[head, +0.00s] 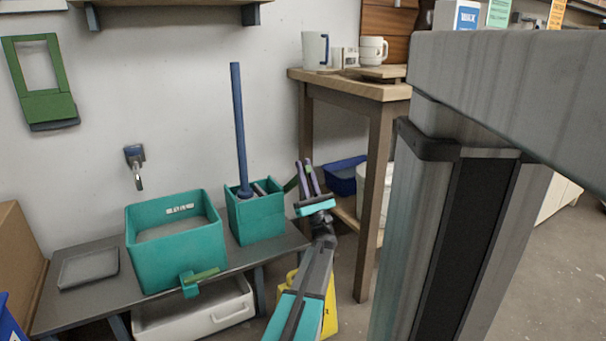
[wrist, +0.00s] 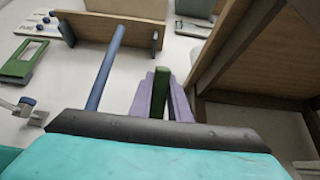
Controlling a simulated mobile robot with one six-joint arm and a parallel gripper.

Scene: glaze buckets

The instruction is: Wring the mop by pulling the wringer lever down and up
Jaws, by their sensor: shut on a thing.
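The mop's blue handle (head: 238,125) stands upright in the small teal wringer box (head: 258,217) on the low grey bench. The handle also shows in the wrist view (wrist: 106,68). The mop head is hidden inside the box. The green wringer lever (head: 291,185) slants up from the box's right side, and its end is between the purple fingers of my gripper (head: 308,174). In the wrist view, the lever (wrist: 161,88) stands between the two fingers (wrist: 161,100), and my gripper is shut on it.
A larger teal tub (head: 175,250) with a green-handled tap stands left of the wringer on the bench (head: 75,310). A wooden table (head: 345,83) with mugs stands close to the right of my gripper. A blue bin (head: 345,176) sits on its lower shelf. A yellow object (head: 330,308) is beside my arm.

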